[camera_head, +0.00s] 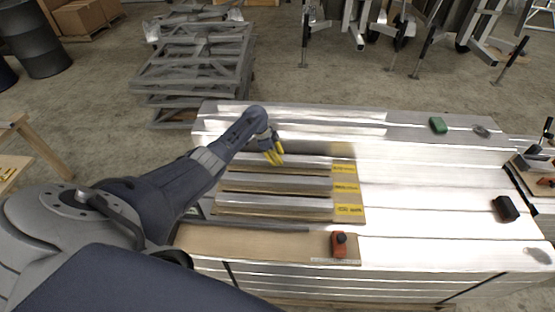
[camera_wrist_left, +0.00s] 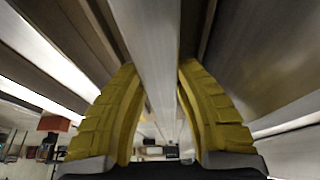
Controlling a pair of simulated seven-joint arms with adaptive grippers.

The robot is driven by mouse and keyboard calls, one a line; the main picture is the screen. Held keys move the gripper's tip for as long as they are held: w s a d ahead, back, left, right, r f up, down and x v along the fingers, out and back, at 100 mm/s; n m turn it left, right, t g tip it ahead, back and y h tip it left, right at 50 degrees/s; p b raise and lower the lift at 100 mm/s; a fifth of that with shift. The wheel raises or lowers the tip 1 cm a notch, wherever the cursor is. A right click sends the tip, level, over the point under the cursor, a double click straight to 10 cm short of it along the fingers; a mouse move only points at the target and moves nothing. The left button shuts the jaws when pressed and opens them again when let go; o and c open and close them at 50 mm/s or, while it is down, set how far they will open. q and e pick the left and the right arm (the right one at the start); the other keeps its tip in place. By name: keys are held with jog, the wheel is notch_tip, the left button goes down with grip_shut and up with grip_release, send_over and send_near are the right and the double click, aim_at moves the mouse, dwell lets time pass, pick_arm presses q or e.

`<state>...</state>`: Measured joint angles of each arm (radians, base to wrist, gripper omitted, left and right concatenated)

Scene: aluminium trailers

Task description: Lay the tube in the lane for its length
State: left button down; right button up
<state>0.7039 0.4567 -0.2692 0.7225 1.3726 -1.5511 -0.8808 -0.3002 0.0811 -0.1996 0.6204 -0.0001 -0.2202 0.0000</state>
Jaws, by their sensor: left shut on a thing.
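A board with several parallel lanes lies on the bench, with yellow labels (camera_head: 345,188) at the lanes' right ends. Silvery metal strips run left to right along it; I cannot tell which are tubes and which are dividers. My left gripper (camera_head: 274,158), with yellow fingers, reaches down at the far lane. In the left wrist view, its fingers (camera_wrist_left: 160,110) are shut on a silvery square tube (camera_wrist_left: 150,40), one on each side. The tube runs away lengthwise between darker walls. Whether it touches the lane floor cannot be seen. My right gripper is not in view.
A red and black tool (camera_head: 339,244) lies at the board's front right. A black block (camera_head: 505,208) and a green object (camera_head: 438,125) lie on the shiny metal bench top (camera_head: 430,180). Grey frames (camera_head: 200,62) are stacked behind. The middle right of the bench is clear.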

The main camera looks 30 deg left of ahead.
pick_arm(q)
jog(key=shift+f, duration=0.4)
jog(key=c, duration=1.1)
grip_release()
jog(key=shift+f, duration=0.1)
jog(key=shift+o, duration=0.2)
jog(key=v, duration=1.2)
